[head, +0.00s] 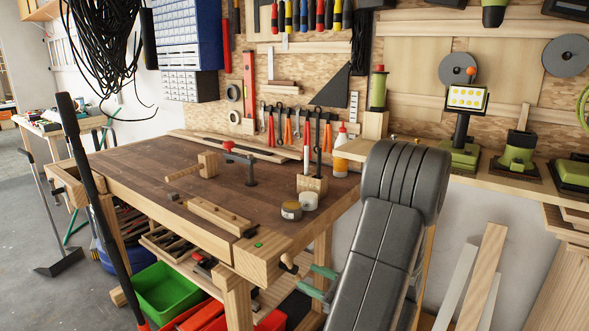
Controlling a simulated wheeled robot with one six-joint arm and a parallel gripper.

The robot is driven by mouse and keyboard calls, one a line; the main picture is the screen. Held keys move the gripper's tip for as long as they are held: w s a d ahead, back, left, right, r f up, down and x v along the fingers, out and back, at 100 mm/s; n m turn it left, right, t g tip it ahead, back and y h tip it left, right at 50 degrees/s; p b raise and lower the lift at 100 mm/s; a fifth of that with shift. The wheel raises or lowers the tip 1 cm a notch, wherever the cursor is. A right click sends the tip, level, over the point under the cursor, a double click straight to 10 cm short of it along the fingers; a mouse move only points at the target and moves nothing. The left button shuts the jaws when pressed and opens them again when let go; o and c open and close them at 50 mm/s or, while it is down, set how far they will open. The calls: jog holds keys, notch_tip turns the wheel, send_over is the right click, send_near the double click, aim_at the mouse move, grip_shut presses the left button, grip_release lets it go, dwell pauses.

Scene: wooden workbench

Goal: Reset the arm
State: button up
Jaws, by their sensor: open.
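My arm (372,255) rises from the bottom edge in the right half of the head view, dark grey and bent over at the top. Two teal prongs stick out to the left from behind its lower part; they look like the fingers of my gripper (316,282). They are apart, with nothing seen between them. They are below the bench top, beside its front right corner. The rest of the gripper is hidden behind the arm.
The wooden workbench (150,165) stands to the left. It carries a wooden mallet (205,163), a clamp (250,170), a tool block (312,184) and tape rolls (292,210). A green bin (165,290) is underneath. A side shelf (480,175) with green machines lies right of my arm.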

aim_at(296, 271)
jog(key=x, duration=0.5)
jog(key=shift+w+a, duration=0.25)
jog(key=shift+a, duration=0.05)
jog(key=shift+d, duration=0.1)
